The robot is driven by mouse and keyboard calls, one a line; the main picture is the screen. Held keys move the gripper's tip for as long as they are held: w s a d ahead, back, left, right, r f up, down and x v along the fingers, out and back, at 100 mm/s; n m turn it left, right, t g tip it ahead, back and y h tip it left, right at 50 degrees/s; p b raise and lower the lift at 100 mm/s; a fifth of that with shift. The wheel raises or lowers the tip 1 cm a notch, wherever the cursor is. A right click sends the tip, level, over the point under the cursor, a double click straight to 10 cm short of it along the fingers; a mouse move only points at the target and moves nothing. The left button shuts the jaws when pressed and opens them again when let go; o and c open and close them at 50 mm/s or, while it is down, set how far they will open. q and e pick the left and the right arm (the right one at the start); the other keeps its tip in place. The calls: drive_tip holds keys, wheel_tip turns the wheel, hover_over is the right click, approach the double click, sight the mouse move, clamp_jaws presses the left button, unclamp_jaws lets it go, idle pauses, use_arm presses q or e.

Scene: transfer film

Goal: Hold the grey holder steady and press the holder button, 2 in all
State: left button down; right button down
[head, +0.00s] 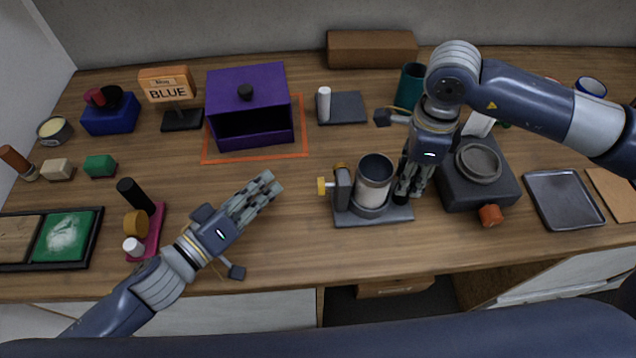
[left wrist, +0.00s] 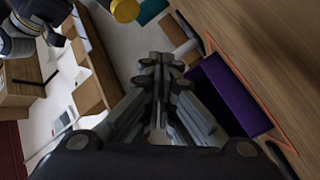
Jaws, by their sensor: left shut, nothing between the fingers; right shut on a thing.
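The grey holder (head: 392,214) stands on the table right of centre, a flat base carrying a dark cylinder (head: 375,168) with a pale band. Its yellow button (head: 322,186) sticks out on the left side from a dark upright block (head: 342,188). My right gripper (head: 402,192) points down at the holder's right side, shut on it; the exact contact is partly hidden. My left gripper (head: 268,184) is shut and empty over the table, left of the button and apart from it. Its closed fingers show in the left wrist view (left wrist: 160,75).
A purple open-fronted box (head: 250,85) stands behind my left gripper; it also shows in the left wrist view (left wrist: 222,95). A dark appliance (head: 478,185) stands right of my right gripper. A pink stand (head: 152,232) is near my left wrist. The table between left gripper and holder is clear.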

use_arm(q)
drive_tip(key=shift+d, duration=2.6)
drive_tip(key=shift+d, duration=0.1)
drive_tip(key=shift+d, duration=0.35)
drive_tip(key=shift+d, duration=1)
idle(0.4)
drive_tip(key=shift+a, duration=1.45)
drive_tip(key=shift+a, duration=2.55)
